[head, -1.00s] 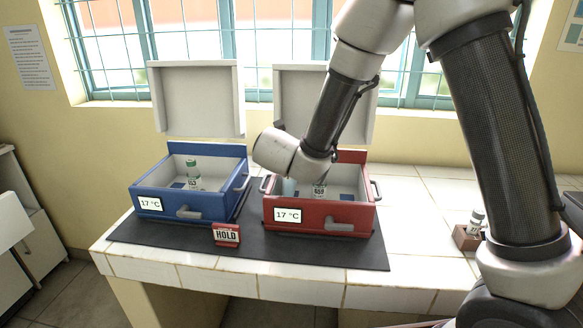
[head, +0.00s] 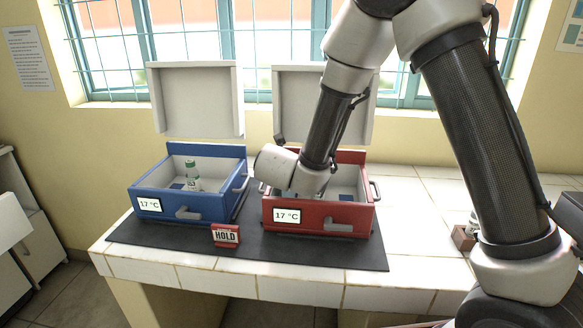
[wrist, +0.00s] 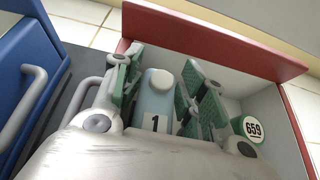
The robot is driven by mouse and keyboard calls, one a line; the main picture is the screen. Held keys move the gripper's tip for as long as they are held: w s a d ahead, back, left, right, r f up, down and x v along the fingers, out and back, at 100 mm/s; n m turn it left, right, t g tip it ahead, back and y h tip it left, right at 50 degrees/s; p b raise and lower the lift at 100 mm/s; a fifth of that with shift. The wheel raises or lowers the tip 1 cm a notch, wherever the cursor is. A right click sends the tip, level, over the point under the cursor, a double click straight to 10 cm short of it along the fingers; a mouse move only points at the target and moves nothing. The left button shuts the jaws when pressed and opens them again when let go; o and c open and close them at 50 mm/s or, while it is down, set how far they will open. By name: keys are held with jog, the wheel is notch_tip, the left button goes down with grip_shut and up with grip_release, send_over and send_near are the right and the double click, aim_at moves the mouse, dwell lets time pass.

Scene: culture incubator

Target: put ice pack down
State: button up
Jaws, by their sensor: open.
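The light-blue ice pack (wrist: 155,102), marked 1, stands inside the red box (head: 322,222), near its left wall. My gripper (wrist: 162,74) is open, with one green-padded finger on each side of the ice pack; I cannot tell whether the pads touch it. A bottle with a green-ringed cap marked 659 (wrist: 252,129) stands right of the fingers in the same box. In the head view my wrist covers the fingers, that bottle and most of the ice pack. The red box's lid is raised and its display reads 17 °C.
The blue box (head: 160,207), lid also raised, stands to the left with a green-capped bottle (head: 192,178) inside. A HOLD sign (head: 226,235) stands in front on the dark mat (head: 310,254). A small brown rack (head: 463,238) is at the right. The red box's walls surround my fingers closely.

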jog(key=shift+a+r, duration=0.15)
jog(key=shift+r, duration=0.05)
jog(key=v, duration=1.2)
jog(key=s+d+r+m+g+h, duration=0.1)
jog(key=s+d+r+m+g, duration=0.15)
jog(key=d+m, duration=0.55)
jog(key=s+d+r+m+g+h, duration=0.1)
jog(key=d+r+m+g+h, duration=0.2)
jog(key=d, duration=0.8)
jog(key=s+d+r+m+g, duration=0.15)
jog(key=d+r+m, duration=0.35)
jog(key=d, duration=0.5)
jog(key=s+d+f+m+g+y, duration=0.2)
jog(key=s+d+m, duration=0.5)
jog(key=s+m, duration=0.35)
jog(key=s+a+m+t+y, duration=0.1)
jog(key=s+a+m+y, duration=0.1)
jog(key=s+m+y, duration=0.2)
jog(key=s+m, duration=0.3)
jog(key=s, duration=0.1)
jog(key=shift+s+a+y, duration=0.2)
jog(key=shift+s+y, duration=0.1)
jog(key=shift+y, duration=0.1)
